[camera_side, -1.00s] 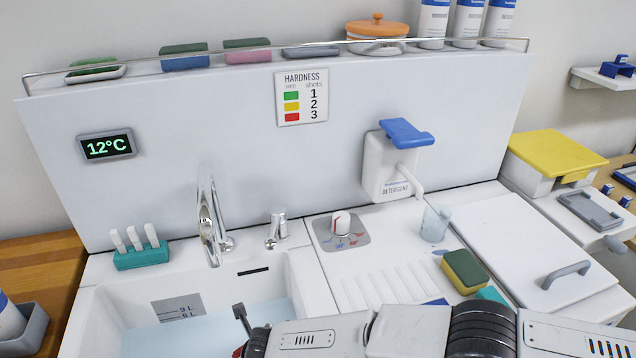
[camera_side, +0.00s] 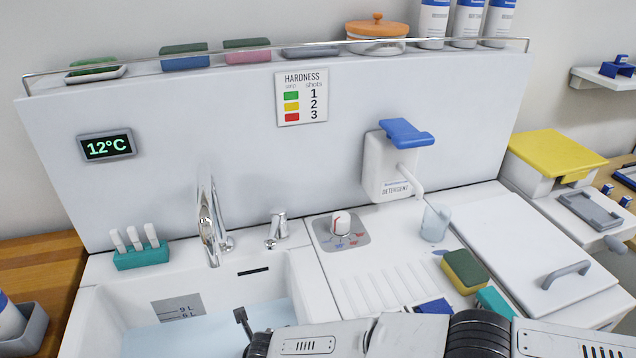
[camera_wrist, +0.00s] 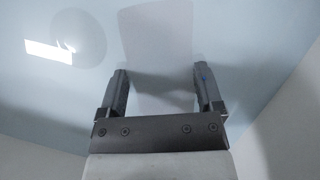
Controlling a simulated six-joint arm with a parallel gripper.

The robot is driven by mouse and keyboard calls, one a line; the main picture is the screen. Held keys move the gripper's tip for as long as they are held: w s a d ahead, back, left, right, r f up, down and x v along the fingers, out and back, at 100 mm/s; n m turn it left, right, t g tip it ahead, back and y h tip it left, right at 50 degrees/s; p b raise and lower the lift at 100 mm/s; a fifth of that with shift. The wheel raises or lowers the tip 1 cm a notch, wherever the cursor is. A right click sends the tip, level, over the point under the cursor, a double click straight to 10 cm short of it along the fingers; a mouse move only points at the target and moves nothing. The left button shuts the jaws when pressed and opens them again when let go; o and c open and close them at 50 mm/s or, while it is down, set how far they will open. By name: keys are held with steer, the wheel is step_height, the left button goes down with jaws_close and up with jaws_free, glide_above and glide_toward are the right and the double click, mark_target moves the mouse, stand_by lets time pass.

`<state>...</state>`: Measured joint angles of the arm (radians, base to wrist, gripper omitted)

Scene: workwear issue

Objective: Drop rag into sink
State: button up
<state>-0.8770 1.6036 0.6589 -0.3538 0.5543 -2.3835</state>
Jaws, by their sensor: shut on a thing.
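The white sink (camera_side: 272,262) is at the lower left of the side view, with pale blue water (camera_side: 165,340) in it. Part of my gripper shows as a dark piece (camera_side: 241,316) at the bottom edge, over the sink; the rest is cut off or hidden by my arm. In the wrist view my gripper (camera_wrist: 162,80) has its fingers apart, above the water. A pale, flat shape, seemingly the rag (camera_wrist: 158,40), spans the space between them; its outline blends into the background.
A chrome faucet (camera_side: 209,220) and a small lever (camera_side: 277,230) stand behind the basin. A teal brush holder (camera_side: 141,259) is at the back left. The drainboard holds a yellow-green sponge (camera_side: 464,271), a glass (camera_side: 434,222) and blue and teal pieces at its front.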

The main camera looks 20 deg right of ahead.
steer(key=o, duration=1)
steer(key=shift+r, duration=0.15)
steer(key=shift+r, duration=0.65)
steer(key=v, duration=1.1)
steer(key=shift+s+r, duration=0.2)
steer(key=shift+r, duration=0.1)
steer(key=shift+d+r, duration=0.1)
